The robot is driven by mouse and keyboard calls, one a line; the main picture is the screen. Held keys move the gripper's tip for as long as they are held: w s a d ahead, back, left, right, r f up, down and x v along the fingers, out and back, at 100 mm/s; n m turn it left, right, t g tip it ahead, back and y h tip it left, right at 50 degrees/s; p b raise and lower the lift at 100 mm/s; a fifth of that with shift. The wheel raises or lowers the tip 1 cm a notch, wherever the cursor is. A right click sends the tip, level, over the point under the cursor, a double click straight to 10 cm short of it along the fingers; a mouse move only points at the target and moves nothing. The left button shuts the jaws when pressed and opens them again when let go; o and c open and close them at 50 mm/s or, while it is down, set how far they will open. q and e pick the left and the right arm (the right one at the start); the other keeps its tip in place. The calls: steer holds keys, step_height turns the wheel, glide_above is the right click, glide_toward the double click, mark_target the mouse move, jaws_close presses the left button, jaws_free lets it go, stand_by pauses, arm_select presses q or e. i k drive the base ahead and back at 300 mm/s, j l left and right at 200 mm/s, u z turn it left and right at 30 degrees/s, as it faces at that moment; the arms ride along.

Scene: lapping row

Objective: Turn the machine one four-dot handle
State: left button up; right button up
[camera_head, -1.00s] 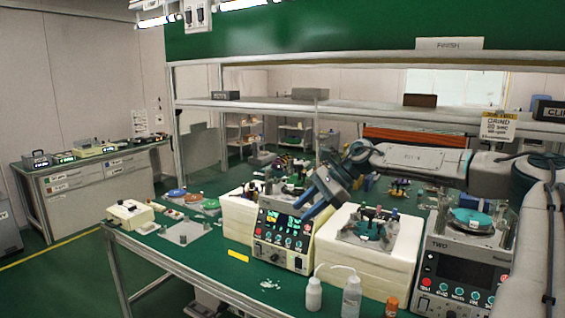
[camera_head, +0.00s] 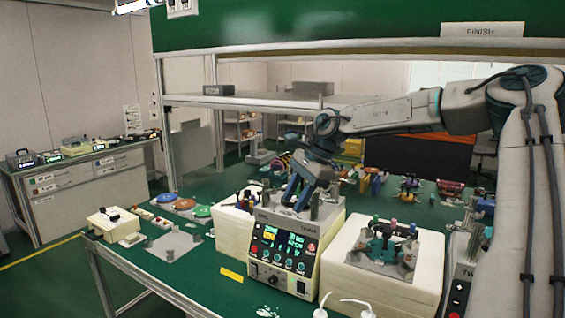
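Machine one (camera_head: 262,262) is a boxy unit with a lit display, round knobs and several posts on top. It stands on the green bench. My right gripper (camera_head: 294,198) reaches in from the right, with blue fingers pointing down over the top of this machine, among its posts. Whether it touches anything or is open or shut is unclear at this size. The four-dot handle cannot be told apart; the gripper covers part of the machine's top. My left gripper is not in view.
A cream block with a metal fixture (camera_head: 379,250) stands right of the machine, and a second machine (camera_head: 459,287) is at the right edge. White bottle tops (camera_head: 357,308) show at the front. Coloured discs (camera_head: 185,204) and a small cream box (camera_head: 113,220) are on the left.

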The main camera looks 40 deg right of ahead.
mark_target(291, 171)
steer(key=i+l, duration=0.35)
steer(key=l, duration=0.15)
steer(key=i+l, duration=0.35)
steer(key=l, duration=0.15)
steer(key=i+l, duration=0.35)
steer(key=l, duration=0.1)
